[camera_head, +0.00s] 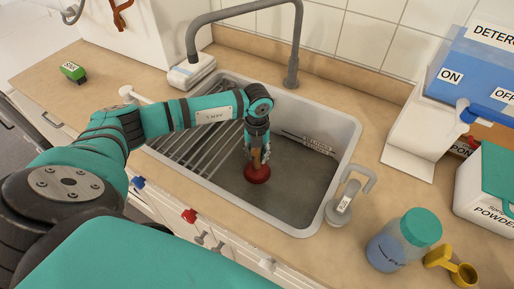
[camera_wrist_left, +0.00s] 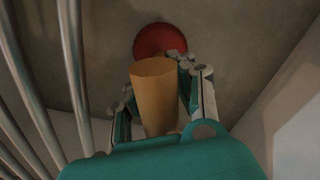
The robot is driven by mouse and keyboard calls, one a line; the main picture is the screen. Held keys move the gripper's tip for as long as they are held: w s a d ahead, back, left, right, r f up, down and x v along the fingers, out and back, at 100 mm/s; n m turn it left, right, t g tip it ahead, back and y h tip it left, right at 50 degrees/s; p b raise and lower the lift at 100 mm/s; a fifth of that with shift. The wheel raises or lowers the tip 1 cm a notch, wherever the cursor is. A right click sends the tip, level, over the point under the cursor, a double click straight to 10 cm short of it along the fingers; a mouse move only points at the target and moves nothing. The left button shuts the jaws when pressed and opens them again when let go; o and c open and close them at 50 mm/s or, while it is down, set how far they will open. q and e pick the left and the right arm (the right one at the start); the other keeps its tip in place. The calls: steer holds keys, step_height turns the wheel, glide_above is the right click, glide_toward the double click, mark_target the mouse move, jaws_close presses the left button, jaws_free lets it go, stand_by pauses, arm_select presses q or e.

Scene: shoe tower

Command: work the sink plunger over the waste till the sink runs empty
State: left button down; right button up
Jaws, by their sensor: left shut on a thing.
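The sink plunger has a red cup (camera_head: 257,174) and a tan wooden handle (camera_head: 257,156). Its cup rests at the floor of the grey sink (camera_head: 349,130), and the plunger stands about upright. My left gripper (camera_head: 257,153) reaches down into the sink and is shut on the handle. In the left wrist view the handle (camera_wrist_left: 155,95) stands between the fingers, with the red cup (camera_wrist_left: 160,40) beyond it. The waste is not visible; whether the cup covers it I cannot tell. I cannot make out any water level clearly. My right gripper is not in view.
A metal rack (camera_head: 199,140) covers the sink's left part. The tap (camera_head: 291,70) arches over the back. A labelled grey plug-like piece (camera_head: 340,208) sits at the right rim. A teal-lidded jar (camera_head: 400,242), yellow scoop (camera_head: 455,268) and detergent dispenser (camera_head: 470,65) stand right.

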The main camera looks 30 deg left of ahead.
arm_select(q)
steer(key=shift+f, duration=0.25)
steer(key=shift+r, duration=0.15)
steer(key=shift+r+p, duration=1.35)
steer(key=shift+r, duration=0.4)
steer(key=shift+f, duration=0.15)
steer(key=shift+f+b, duration=1.35)
steer(key=shift+f, duration=0.3)
steer(key=shift+r, duration=0.1)
steer(key=shift+r+p, duration=1.3)
steer(key=shift+r, duration=0.35)
steer(key=shift+f, duration=0.1)
